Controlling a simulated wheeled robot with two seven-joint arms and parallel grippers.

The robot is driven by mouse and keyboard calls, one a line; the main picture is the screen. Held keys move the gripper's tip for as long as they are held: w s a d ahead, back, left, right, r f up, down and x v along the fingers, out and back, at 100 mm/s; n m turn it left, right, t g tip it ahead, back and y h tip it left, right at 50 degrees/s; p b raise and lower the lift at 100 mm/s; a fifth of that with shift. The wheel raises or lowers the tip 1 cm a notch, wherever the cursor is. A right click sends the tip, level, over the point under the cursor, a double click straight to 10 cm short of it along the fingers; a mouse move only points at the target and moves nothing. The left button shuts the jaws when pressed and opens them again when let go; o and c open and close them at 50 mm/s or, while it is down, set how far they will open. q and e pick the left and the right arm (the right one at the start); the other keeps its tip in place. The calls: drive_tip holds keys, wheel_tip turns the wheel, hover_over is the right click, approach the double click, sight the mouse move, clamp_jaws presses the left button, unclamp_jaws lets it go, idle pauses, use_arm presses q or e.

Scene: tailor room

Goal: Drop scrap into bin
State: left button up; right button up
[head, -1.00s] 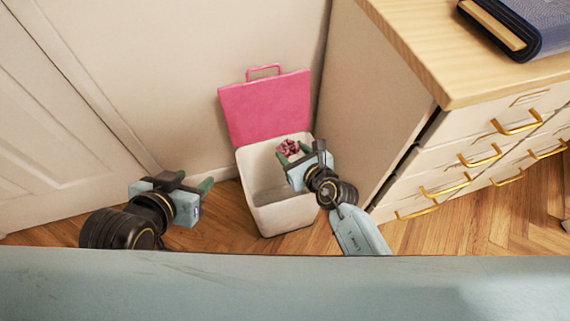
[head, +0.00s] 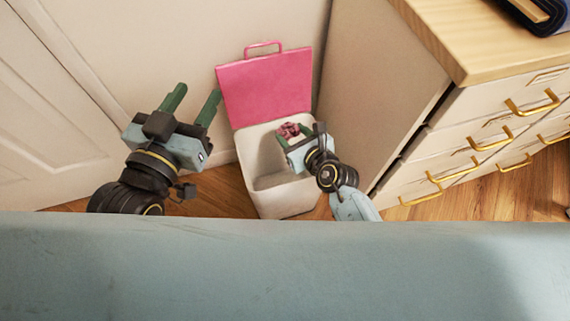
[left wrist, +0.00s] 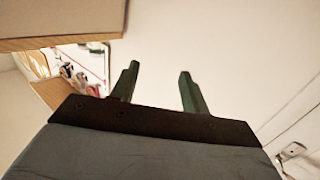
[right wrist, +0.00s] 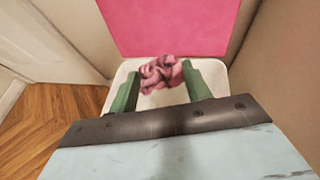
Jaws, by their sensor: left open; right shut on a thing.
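The scrap (head: 289,131) is a small crumpled pink-red piece of cloth. My right gripper (head: 292,133) is shut on it and holds it over the open top of the bin, near its right side. In the right wrist view the scrap (right wrist: 161,73) sits between the green fingertips, with the white bin rim (right wrist: 124,75) behind and below. The bin (head: 283,197) is white and upright, and its pink lid (head: 266,86) stands open at the back. My left gripper (head: 192,103) is open and empty, left of the bin; its fingers also show in the left wrist view (left wrist: 157,85).
A drawer cabinet (head: 382,90) with gold handles stands right of the bin, with a dark blue object (head: 545,14) on its wooden top. A white panelled door (head: 50,130) is at the left. Wooden floor (head: 225,195) shows beside the bin.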

drive_tip(key=shift+f+b, duration=0.95)
drive_tip(key=shift+b, duration=0.05)
drive_tip(key=shift+f+b, duration=0.7)
drive_tip(key=shift+b, duration=0.15)
use_arm(q)
drive_tip(key=s+r+t+h, duration=0.2)
drive_tip(key=s+r+t, duration=0.2)
drive_tip(key=r+t, duration=0.5)
drive_tip(key=shift+d+r+h+b, duration=0.15)
drive_tip(key=shift+r+h+b, duration=0.25)
drive_tip(key=shift+r, duration=0.15)
use_arm(e)
drive_tip(key=shift+f, duration=0.25)
drive_tip(key=o, duration=1)
use_arm(q)
drive_tip(key=shift+w, duration=0.1)
